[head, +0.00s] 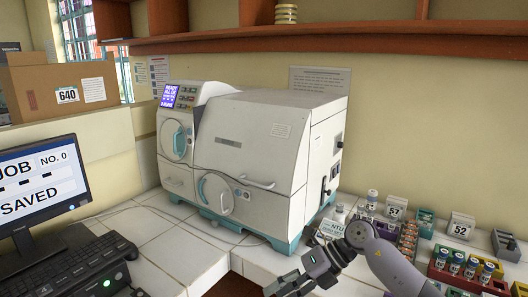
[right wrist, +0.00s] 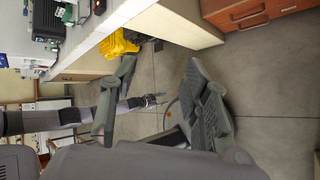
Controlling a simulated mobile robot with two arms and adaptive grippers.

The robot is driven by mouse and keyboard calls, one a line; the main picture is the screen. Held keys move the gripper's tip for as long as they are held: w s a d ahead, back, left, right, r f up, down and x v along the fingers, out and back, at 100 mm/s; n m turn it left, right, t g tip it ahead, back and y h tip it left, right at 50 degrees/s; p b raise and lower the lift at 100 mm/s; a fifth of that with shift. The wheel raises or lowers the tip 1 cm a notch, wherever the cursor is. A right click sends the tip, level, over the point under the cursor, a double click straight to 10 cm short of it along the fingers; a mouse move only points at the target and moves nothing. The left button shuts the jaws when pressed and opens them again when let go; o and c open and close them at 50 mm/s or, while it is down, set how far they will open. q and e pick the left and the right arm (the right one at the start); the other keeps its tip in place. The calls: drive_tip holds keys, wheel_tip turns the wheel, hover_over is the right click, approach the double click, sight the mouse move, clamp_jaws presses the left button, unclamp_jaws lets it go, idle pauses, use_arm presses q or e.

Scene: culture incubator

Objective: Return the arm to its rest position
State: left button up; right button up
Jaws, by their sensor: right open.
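My right gripper (head: 291,274) is low in the middle of the head view, in front of the counter edge below the incubator. Its fingers are spread with nothing between them. The right wrist view shows the same open fingers (right wrist: 163,95) with floor and furniture behind. A thin grey arm, seemingly my left, also crosses that view, with its small gripper (right wrist: 152,100) between my right fingers; its jaws are too small to read. The white and teal incubator (head: 255,145) stands on the tiled counter. Its round doors look closed, and its lit screen (head: 169,95) starts with "READY".
Vial racks (head: 455,267) and number cards "57" (head: 395,206) and "52" (head: 460,227) crowd the counter on the right, near my forearm. A monitor (head: 40,190) and keyboard (head: 75,268) are on the left. A yellow object (right wrist: 118,45) shows beside the counter in the wrist view.

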drive_tip(key=w+d+f+m+t+y, duration=0.1)
drive_tip(key=w+f+m+t+y, duration=0.3)
drive_tip(key=f+m+t, duration=1)
drive_tip(key=s+d+f+m+h, duration=0.3)
drive_tip(key=d+f+m, duration=0.15)
drive_tip(key=f, duration=0.35)
drive_tip(key=s+d+f+m+g+h, duration=0.1)
drive_tip(key=s+d+f+m+h, duration=0.15)
drive_tip(key=f+m, duration=0.35)
drive_tip(key=s+d+f+m+h, duration=0.2)
drive_tip(key=d+f+m+h, duration=0.15)
drive_tip(key=f, duration=0.55)
drive_tip(key=s+d+f+m+g+h, duration=0.2)
drive_tip(key=s+d+f+m, duration=0.1)
drive_tip(key=s+f, duration=0.6)
drive_tip(key=s+d+f+m+g+h, duration=0.2)
drive_tip(key=s+d+f+m+g, duration=0.15)
drive_tip(key=s+f, duration=0.55)
use_arm(q)
drive_tip(key=shift+s, duration=0.45)
use_arm(e)
drive_tip(key=s+f+m+g, duration=0.2)
drive_tip(key=s, duration=1.1)
drive_tip(key=s+d+f+m+g+h, duration=0.1)
drive_tip(key=s+f+g, duration=0.1)
drive_tip(key=s, duration=1.2)
drive_tip(key=shift+d+m+g, duration=0.3)
drive_tip(key=shift+m+g, duration=0.05)
drive_tip(key=shift+g, duration=0.3)
drive_tip(key=shift+w, duration=0.1)
